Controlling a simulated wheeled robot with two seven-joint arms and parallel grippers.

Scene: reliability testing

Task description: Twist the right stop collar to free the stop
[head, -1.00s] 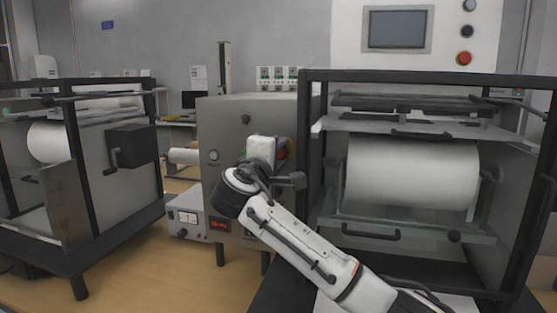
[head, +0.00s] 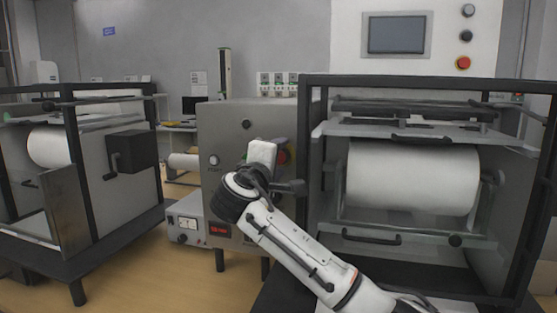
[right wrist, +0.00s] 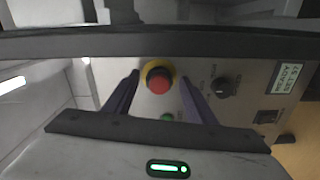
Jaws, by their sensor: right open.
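A red stop button (right wrist: 159,83) with a yellow collar (right wrist: 151,67) sits on the grey front panel of a control cabinet, seen in the right wrist view. In the head view the red button (head: 283,157) shows partly behind my right gripper (head: 262,153). In the right wrist view my right gripper (right wrist: 160,74) is open, with one dark finger on each side of the button and collar. Gaps show between the fingers and the collar; I cannot tell how far the fingertips are from the panel. My left gripper is not in view.
A black knob (right wrist: 224,87) and a green button (right wrist: 167,117) are near the stop. A black-framed machine with a white roll (head: 412,178) stands close on the right. Another red button (head: 463,63) is on the white cabinet above. A framed machine (head: 92,190) stands left.

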